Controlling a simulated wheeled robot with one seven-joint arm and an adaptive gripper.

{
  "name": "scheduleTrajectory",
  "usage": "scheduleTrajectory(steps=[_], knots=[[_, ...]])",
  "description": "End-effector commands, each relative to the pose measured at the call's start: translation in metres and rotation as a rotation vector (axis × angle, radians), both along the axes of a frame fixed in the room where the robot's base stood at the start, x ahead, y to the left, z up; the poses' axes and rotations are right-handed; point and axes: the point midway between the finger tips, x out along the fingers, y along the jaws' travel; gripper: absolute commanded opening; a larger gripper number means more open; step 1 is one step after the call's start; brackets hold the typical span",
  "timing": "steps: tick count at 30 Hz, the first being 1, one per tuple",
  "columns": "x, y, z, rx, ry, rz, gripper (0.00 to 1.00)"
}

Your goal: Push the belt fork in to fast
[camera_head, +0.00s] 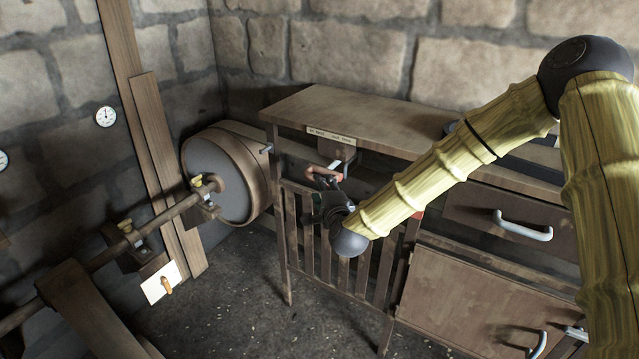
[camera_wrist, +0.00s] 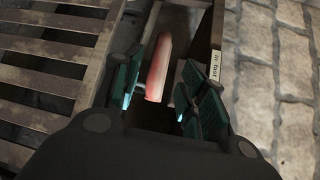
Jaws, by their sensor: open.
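The belt fork's handle (camera_head: 318,172) is a reddish grip under the front edge of the wooden bench, near a pale bracket. In the wrist view the handle (camera_wrist: 159,66) lies between my two fingers, with a gap on either side. My gripper (camera_head: 326,182) is open just in front of the handle. It also shows in the wrist view (camera_wrist: 158,88), dark with teal pads. A label strip (camera_head: 335,133) is on the bench edge above; part of it shows in the wrist view (camera_wrist: 215,66), its text only partly legible. The rest of the fork is hidden.
A slatted wooden guard (camera_head: 309,228) stands below and behind my gripper. A large drum pulley (camera_head: 218,176) on a shaft is to the left. Drawers with metal handles (camera_head: 522,226) are to the right. The floor (camera_head: 245,290) in front is clear.

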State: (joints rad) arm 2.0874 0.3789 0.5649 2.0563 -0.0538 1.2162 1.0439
Motion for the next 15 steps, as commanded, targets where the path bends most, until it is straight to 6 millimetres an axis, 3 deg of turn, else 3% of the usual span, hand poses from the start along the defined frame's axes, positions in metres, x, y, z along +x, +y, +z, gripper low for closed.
scheduleTrajectory(steps=[6, 15], knots=[[-0.031, -0.006, 0.004, 0.0, 0.0, 0.0, 0.42], [-0.044, -0.008, 0.007, 0.0, -0.001, -0.001, 0.42]])
